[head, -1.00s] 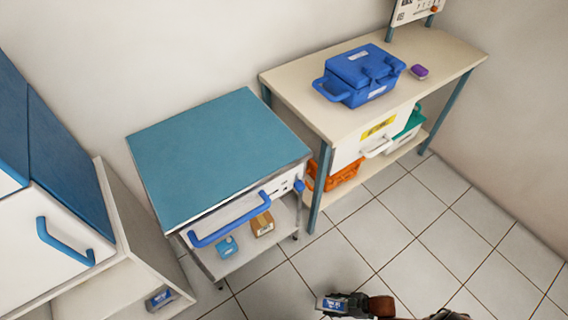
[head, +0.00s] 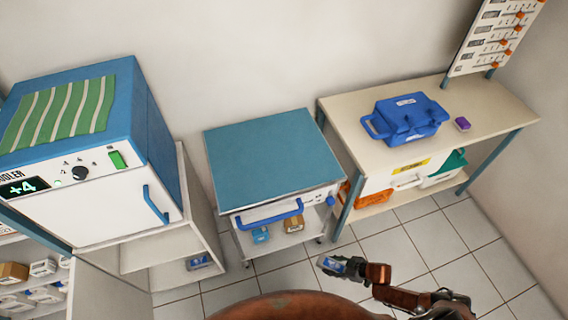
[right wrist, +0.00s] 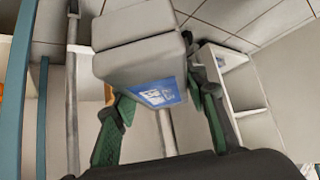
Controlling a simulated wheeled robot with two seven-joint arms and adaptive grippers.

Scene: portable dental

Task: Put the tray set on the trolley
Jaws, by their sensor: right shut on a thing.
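The trolley (head: 262,155) has a teal top, a front drawer with a blue handle and a lower shelf; its top is bare. My right gripper (head: 345,268) is shut on a small grey pack with a blue label (head: 333,264), which looks like the tray set. It is in front of and to the right of the trolley. In the right wrist view the pack (right wrist: 143,60) sits between the green-padded fingers (right wrist: 165,115); its label print is too blurred to read. My left gripper is out of view.
A blue box (head: 261,235) and a brown box (head: 293,225) are on the trolley's lower shelf. A cooler (head: 100,205) stands at left on a cabinet. A side table (head: 365,140) at right carries a blue case (head: 405,120) and a purple item (head: 462,124). Tiled floor lies open in front.

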